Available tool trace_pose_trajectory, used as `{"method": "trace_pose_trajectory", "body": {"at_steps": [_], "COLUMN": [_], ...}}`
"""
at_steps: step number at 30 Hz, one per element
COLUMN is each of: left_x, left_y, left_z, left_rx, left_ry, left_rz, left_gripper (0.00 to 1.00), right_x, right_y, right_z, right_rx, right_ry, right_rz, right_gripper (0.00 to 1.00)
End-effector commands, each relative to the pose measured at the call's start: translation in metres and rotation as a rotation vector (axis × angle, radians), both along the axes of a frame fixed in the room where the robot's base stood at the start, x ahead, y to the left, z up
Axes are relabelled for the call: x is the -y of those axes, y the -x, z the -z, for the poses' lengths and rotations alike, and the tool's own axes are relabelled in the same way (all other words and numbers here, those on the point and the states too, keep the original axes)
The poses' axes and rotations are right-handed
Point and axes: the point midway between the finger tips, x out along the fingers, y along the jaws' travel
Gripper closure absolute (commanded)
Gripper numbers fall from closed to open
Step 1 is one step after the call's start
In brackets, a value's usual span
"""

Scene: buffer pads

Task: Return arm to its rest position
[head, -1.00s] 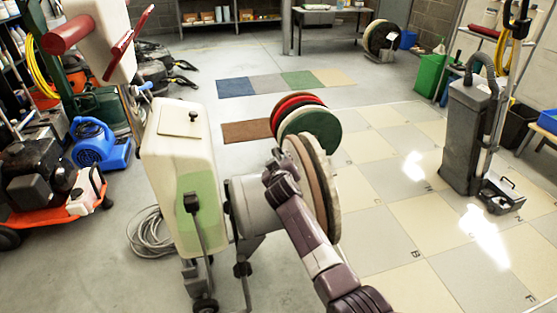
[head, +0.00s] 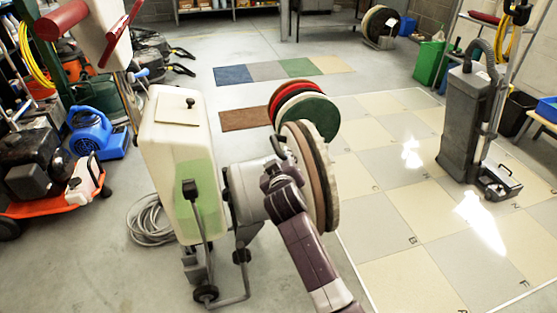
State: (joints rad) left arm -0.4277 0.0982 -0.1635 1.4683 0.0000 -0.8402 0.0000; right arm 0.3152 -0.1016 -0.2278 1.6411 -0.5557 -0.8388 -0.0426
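My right arm comes in from the bottom of the head view. Its gripper (head: 272,174) is in front of the grey motor housing (head: 243,190) of the floor buffer, close to a small dark handle on it. The fingers are hard to make out, so I cannot tell whether they are open or shut, or whether they touch the housing. The buffer has a cream tank (head: 172,150) with a green patch, and its thick tan and brown pads (head: 312,170) stand on edge to the right of the housing. My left gripper is not in view.
Red, white and green pads (head: 309,113) stand behind the buffer. A grey upright machine (head: 463,125) stands at right on the checkered tiles (head: 410,235). A coiled grey hose (head: 148,222) lies left of the buffer. A blue blower (head: 90,135) stands at left. The tiled floor at lower right is clear.

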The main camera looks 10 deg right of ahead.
Motion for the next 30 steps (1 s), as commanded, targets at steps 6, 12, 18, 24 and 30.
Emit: {"method": "trace_pose_trajectory", "body": {"at_steps": [6,12,18,24,30], "left_x": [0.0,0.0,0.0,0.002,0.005], "left_y": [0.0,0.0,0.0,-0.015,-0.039], "left_z": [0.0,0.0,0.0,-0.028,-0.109], "left_rx": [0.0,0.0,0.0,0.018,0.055], "left_ry": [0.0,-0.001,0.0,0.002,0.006], "left_rz": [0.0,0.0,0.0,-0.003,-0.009], "left_gripper": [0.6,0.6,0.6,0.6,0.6], "right_x": [-0.001,-0.001,-0.001,0.016,0.045], "right_y": [0.008,0.008,0.009,0.047,0.165], "right_z": [-0.003,-0.003,-0.002,0.037,0.117], "right_rx": [-0.001,-0.001,-0.002,-0.096,-0.348], "right_ry": [-0.001,-0.001,-0.001,-0.054,-0.189], "right_rz": [0.001,0.001,0.001,0.034,0.099], "right_gripper": [0.66,0.66,0.66,0.66,0.66]}}
